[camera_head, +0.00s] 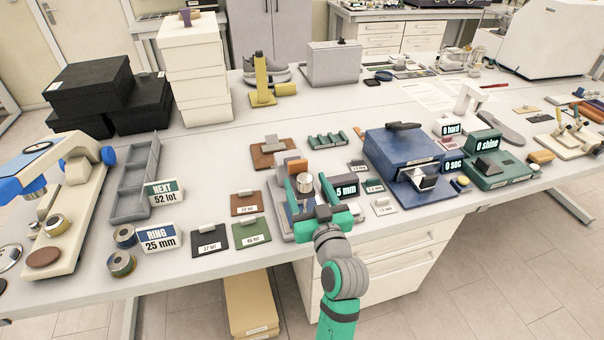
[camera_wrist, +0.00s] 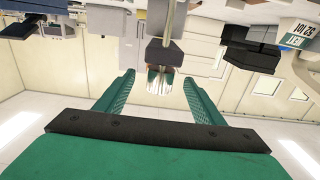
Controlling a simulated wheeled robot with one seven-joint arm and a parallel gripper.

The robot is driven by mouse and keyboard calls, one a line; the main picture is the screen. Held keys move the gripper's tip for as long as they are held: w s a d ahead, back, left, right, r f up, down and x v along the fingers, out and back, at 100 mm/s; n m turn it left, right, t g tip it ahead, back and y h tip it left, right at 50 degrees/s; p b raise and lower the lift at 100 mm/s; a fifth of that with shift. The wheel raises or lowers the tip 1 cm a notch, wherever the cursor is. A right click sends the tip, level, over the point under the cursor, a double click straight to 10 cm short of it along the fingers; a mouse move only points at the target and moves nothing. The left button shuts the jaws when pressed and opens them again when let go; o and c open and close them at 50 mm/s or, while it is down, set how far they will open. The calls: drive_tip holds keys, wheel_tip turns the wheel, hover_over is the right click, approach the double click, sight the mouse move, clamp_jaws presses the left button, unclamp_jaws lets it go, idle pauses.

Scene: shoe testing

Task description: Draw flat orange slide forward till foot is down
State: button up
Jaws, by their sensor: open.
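A small gauge stands near the table's front edge in the head view, on a grey base (camera_head: 275,214) with a display reading "5 mm" (camera_head: 346,191). A flat orange piece (camera_head: 297,167), likely the slide, shows at its upper part. A shiny metal cylinder (camera_head: 305,183), likely the foot, is below it; I cannot tell whether it touches the base. My green gripper (camera_head: 309,189) is open, its fingers reaching toward the gauge from the front. In the wrist view my gripper (camera_wrist: 158,92) has its fingers apart, with the metal cylinder (camera_wrist: 159,80) beyond and between them, touching neither.
Several sample cards lie left of the gauge, including a green card (camera_head: 252,232) and a brown one (camera_head: 246,203). A blue machine (camera_head: 405,165) stands close on the right. A brown plate (camera_head: 273,152) with a grey block lies behind.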

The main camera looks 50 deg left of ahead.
drive_tip(key=shift+v, duration=1.25)
